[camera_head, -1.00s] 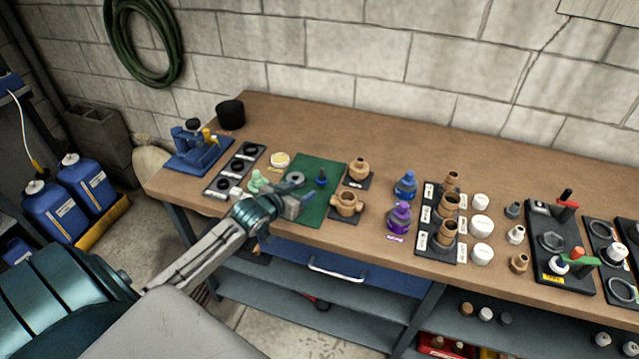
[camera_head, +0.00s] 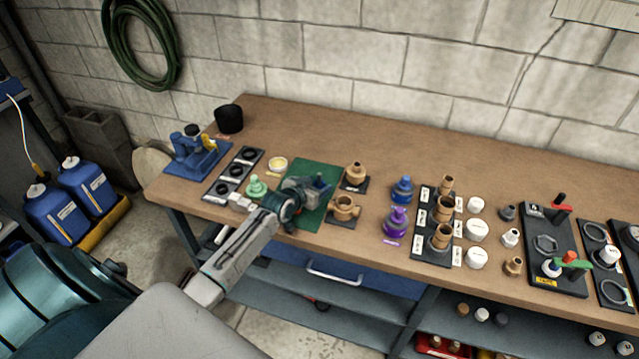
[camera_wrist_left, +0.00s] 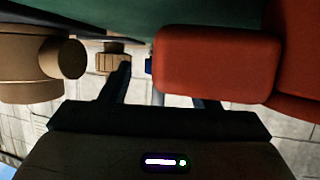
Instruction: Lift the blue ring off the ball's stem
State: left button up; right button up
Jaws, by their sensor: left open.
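My left gripper (camera_head: 314,186) is open over the green mat (camera_head: 318,168) on the bench. In the left wrist view a small patch of blue (camera_wrist_left: 148,65) shows between the dark fingers, partly behind a large orange-red block; I take it for the blue ring. In the head view my gripper hides the spot where a small blue piece stood on the mat. I cannot make out the ball or its stem clearly, nor whether a finger touches the ring. My right gripper is not in view.
A brass fitting (camera_head: 344,208) stands close right of the gripper, with another brass fitting (camera_head: 356,172) behind it. A green bottle-like piece (camera_head: 256,187) is to the left. A blue flask (camera_head: 402,189) and a purple flask (camera_head: 396,221) stand further right.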

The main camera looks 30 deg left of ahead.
pick_arm(q)
jog(key=c, duration=1)
jog(key=shift+c, duration=0.3)
jog(key=shift+r, duration=0.15)
